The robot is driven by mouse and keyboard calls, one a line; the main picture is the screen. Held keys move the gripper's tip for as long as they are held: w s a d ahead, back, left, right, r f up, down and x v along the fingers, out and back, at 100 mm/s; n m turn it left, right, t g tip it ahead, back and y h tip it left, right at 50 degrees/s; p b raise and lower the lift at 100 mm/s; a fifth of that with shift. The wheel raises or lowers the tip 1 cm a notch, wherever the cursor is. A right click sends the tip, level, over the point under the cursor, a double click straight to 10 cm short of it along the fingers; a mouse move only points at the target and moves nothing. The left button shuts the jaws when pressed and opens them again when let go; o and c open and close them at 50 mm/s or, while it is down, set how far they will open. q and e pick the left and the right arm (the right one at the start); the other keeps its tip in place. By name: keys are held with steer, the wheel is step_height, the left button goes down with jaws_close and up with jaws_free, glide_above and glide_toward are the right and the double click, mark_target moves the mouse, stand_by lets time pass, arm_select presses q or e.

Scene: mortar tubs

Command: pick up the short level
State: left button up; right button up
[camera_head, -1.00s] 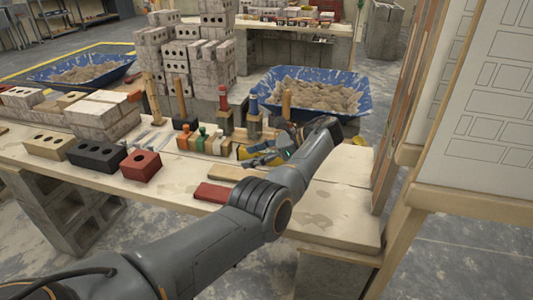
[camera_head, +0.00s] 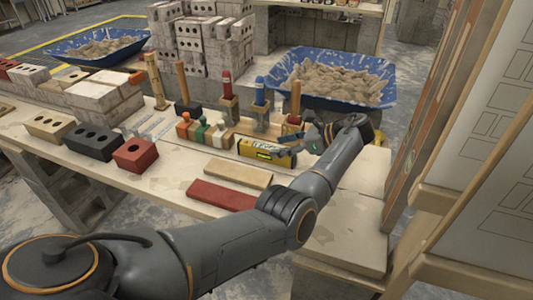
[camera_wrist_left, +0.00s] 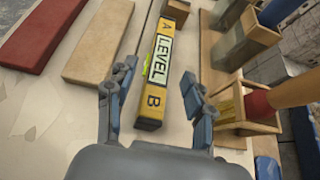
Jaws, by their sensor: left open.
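The short level is a small yellow and black bar (camera_head: 265,152) with a green vial, lying on the workbench. In the left wrist view the level (camera_wrist_left: 164,62) runs away from me and shows the word LEVEL and the letters A and B. My left gripper (camera_head: 300,145) is at the level's right end in the head view and hides part of it. In the left wrist view my left gripper (camera_wrist_left: 157,80) is open, with one finger on each side of the level and gaps between. My right gripper is not in view.
A wooden box with a red-capped handle (camera_wrist_left: 250,105) stands close to the right finger. A tan strip (camera_head: 238,173) and a red strip (camera_head: 221,195) lie in front of the level. Small coloured bottles (camera_head: 203,130) stand left of it. A blue tub (camera_head: 330,78) is behind.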

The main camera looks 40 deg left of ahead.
mark_target(267, 147)
arm_select(q)
steer(key=b+x, duration=0.1)
steer(key=x, duration=0.4)
steer(key=shift+a+r, duration=0.1)
steer(key=shift+r, duration=0.05)
steer(key=shift+a, duration=0.3)
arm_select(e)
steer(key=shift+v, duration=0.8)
arm_select(q)
steer(key=shift+c, duration=0.2)
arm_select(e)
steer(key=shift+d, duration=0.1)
arm_select(q)
jaws_close()
